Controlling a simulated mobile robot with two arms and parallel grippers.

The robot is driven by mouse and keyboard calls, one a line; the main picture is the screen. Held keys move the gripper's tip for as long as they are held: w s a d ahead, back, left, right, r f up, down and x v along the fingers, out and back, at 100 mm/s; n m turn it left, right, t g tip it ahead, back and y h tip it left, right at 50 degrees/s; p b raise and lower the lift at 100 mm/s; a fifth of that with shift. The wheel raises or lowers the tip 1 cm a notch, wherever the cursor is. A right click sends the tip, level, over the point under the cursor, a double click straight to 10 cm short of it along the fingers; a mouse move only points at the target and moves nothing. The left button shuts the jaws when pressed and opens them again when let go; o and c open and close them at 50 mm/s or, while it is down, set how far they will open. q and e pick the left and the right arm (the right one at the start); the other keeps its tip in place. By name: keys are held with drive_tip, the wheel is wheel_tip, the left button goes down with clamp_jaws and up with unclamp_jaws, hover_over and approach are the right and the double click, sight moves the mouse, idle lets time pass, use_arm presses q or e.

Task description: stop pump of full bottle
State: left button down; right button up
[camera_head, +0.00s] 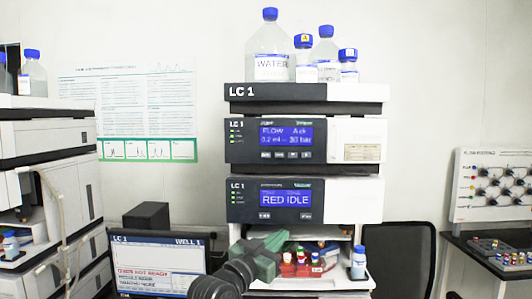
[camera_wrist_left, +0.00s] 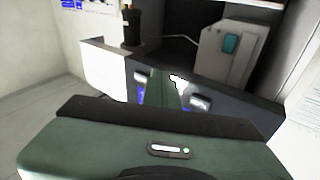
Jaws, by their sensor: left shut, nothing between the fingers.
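The LC 1 stack stands in the middle of the head view. Its upper module (camera_head: 276,140) has a lit blue display reading FLOW, about 0.2 ml and a bar value, with a row of small buttons below. The module under it (camera_head: 290,201) reads RED IDLE. On top stand a large WATER bottle (camera_head: 270,45) with clear liquid and several smaller blue-capped bottles (camera_head: 326,50); their exact fill levels are hard to tell. My green left gripper (camera_head: 276,244) is shut and empty, below the RED IDLE module, before the open vial bay. In the left wrist view its fingers (camera_wrist_left: 166,90) point at a dark panel.
Vials with coloured caps (camera_head: 302,260) sit in the bay, with a small bottle (camera_head: 359,262) at its right. A monitor (camera_head: 158,265) reading LC 1 and WELL 1 stands left. Another stack (camera_head: 45,140) is far left. A black chair (camera_head: 398,258) stands right.

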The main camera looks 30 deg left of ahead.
sight(262, 160)
use_arm(q)
drive_tip(key=s+r+m+t+h, duration=0.1)
drive_tip(key=s+r, duration=0.3)
drive_tip(key=r, duration=0.5)
drive_tip(key=s+r+m+t, duration=0.1)
drive_tip(key=s+r, duration=0.4)
drive_tip(key=r, duration=0.5)
drive_tip(key=shift+s+d+r+t+h+p, duration=0.2)
drive_tip(key=shift+d+t+h+p, duration=0.2)
drive_tip(key=shift+t, duration=0.5)
drive_tip(key=shift+w, duration=0.1)
drive_tip(key=shift+w+a+f+b, duration=0.1)
drive_tip(key=shift+w+a+b, duration=0.1)
drive_tip(key=shift+w+a, duration=0.8)
drive_tip(key=shift+w+a+r+b, duration=0.1)
drive_tip(key=shift+w+a+b, duration=0.3)
drive_tip(key=shift+w, duration=1.05)
drive_tip(key=shift+w+a+f+b, duration=0.1)
drive_tip(key=shift+w+a, duration=0.8)
drive_tip(key=shift+w, duration=0.35)
drive_tip(key=shift+w+a, duration=0.25)
drive_tip(key=shift+w, duration=0.1)
